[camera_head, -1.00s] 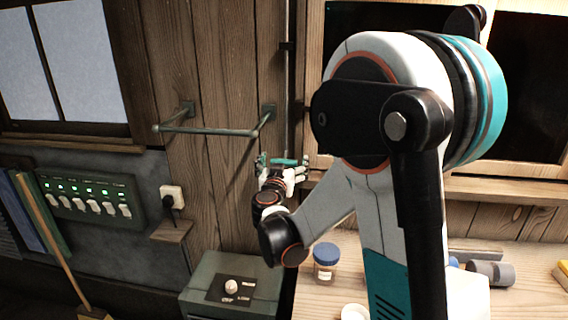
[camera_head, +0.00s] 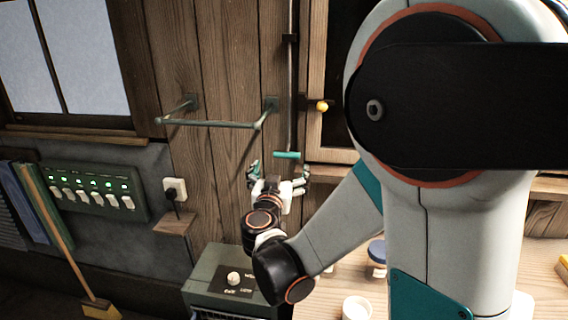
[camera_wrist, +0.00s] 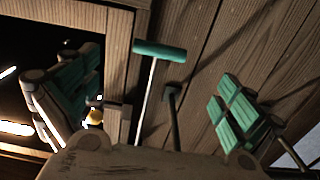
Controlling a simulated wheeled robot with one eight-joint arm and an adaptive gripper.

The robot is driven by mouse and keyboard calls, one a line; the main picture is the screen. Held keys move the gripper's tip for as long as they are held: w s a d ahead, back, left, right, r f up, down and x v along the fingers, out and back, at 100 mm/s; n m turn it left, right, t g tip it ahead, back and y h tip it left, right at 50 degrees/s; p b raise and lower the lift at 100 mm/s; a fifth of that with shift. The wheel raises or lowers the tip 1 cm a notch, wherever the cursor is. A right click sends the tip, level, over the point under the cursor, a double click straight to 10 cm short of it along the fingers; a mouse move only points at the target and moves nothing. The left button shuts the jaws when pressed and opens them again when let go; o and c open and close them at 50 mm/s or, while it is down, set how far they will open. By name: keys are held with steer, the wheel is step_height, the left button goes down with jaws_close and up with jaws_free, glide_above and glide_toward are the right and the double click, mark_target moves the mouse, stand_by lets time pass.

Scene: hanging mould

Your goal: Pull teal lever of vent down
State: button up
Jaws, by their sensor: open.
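The teal lever handle (camera_head: 286,155) is a short level bar at the bottom of a thin upright rod (camera_head: 291,75) on the plank wall. The rod runs up out of the head view; no vent shows. My gripper (camera_head: 279,173) is open just below the handle, its fingers spread to left and right. In the wrist view the handle (camera_wrist: 160,51) lies beyond and between the spread fingers of my gripper (camera_wrist: 155,88), with a gap on both sides. Nothing is held.
A metal rail (camera_head: 210,123) juts from the wall left of the rod. A cabinet with a yellow knob (camera_head: 321,106) stands right of it. A green box (camera_head: 225,280) is below, a switch panel (camera_head: 95,190) at left. My arm hides much of the right.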

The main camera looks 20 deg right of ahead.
steer(key=shift+v, duration=1.1)
steer(key=shift+r, duration=0.2)
steer(key=c, duration=0.9)
steer(key=r+p, duration=0.2)
steer(key=p, duration=0.1)
steer(key=r+p, duration=0.1)
steer(key=shift+s+a+r+p, duration=0.2)
steer(key=shift+a+r+p, duration=0.1)
steer(key=shift+p, duration=0.1)
steer(key=c, duration=1.3)
steer(key=shift+g, duration=0.3)
steer(key=r+p, duration=0.1)
steer(key=p, duration=0.1)
steer(key=r+p, duration=0.2)
steer(key=a+r+p, duration=0.1)
steer(key=p, duration=0.1)
steer(key=shift+s+r, duration=0.35)
steer(key=shift+s, duration=0.05)
jaws_close()
steer(key=w+d+f, duration=0.4)
steer(key=w+d, duration=0.2)
steer(key=w, duration=0.3)
steer(key=shift+f+b, duration=0.4)
steer(key=shift+b, duration=0.05)
